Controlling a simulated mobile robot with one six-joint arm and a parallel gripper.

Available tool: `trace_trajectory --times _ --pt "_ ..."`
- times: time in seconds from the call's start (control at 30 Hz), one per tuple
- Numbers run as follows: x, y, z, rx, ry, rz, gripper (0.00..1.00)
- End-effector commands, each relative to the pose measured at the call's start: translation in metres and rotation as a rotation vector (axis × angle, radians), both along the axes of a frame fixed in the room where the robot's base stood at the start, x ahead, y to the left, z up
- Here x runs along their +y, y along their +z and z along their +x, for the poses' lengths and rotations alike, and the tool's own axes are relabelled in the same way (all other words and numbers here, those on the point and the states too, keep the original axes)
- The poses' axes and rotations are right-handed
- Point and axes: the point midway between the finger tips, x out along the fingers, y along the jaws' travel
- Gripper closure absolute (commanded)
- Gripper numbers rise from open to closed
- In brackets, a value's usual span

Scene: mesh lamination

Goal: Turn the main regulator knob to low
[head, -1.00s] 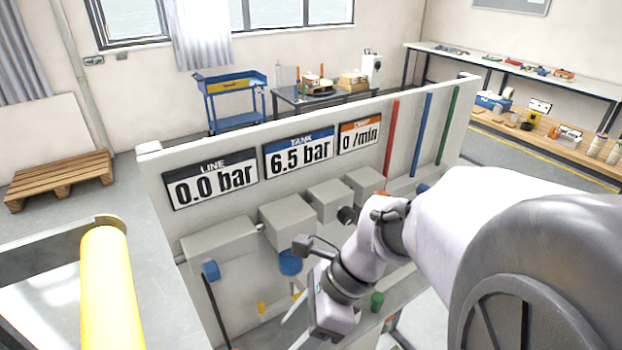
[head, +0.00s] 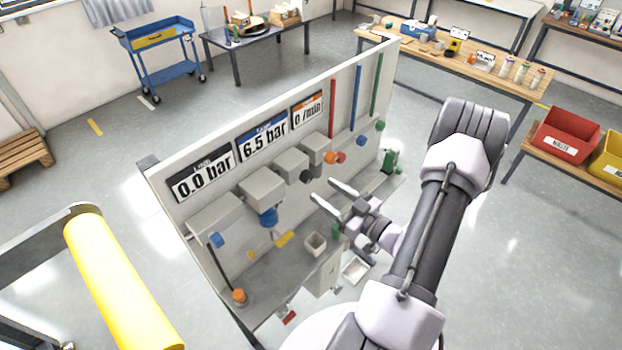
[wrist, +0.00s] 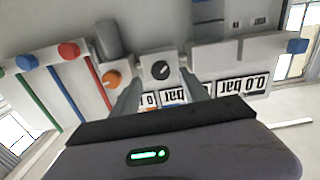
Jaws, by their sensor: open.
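A black round knob (head: 307,177) sits on the front of a grey box on the white panel (head: 351,75). No label on it is readable, so I cannot confirm it is the main regulator. In the wrist view the black knob (wrist: 160,70) has a pale slanted pointer line and lies between and beyond my fingertips. My gripper (head: 322,190) is open and empty, its fingers pointing at the panel just in front of this knob; its fingers also show in the wrist view (wrist: 161,83). The line display (head: 203,177) reads 0.0 bar and the tank display (head: 263,141) 6.5 bar.
An orange knob (head: 331,157) is close beside the black one. A blue round part (head: 268,217) hangs under a neighbouring grey box. A yellow roller (head: 118,282) is at left. Floor right of my arm is clear.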

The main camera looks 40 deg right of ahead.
Motion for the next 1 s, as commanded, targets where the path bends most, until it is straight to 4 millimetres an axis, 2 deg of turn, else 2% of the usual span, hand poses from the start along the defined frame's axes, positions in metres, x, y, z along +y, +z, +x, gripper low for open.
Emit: trace_trajectory --times 0.1,0.23,0.4,0.6,0.63,0.9,1.0 --pt "0.004 0.001 0.029 0.000 0.005 -0.003 0.47" --pt "0.004 0.001 0.049 0.000 0.003 -0.003 0.47" --pt "0.005 0.000 0.059 0.000 0.001 -0.002 0.47" --pt "0.005 0.000 0.059 0.000 0.001 -0.002 0.47" --pt "0.005 0.000 0.059 0.000 0.001 -0.002 0.49" --pt "0.005 0.000 0.059 0.000 0.002 -0.002 1.00" --pt "0.005 0.000 0.059 0.000 0.002 -0.003 1.00"
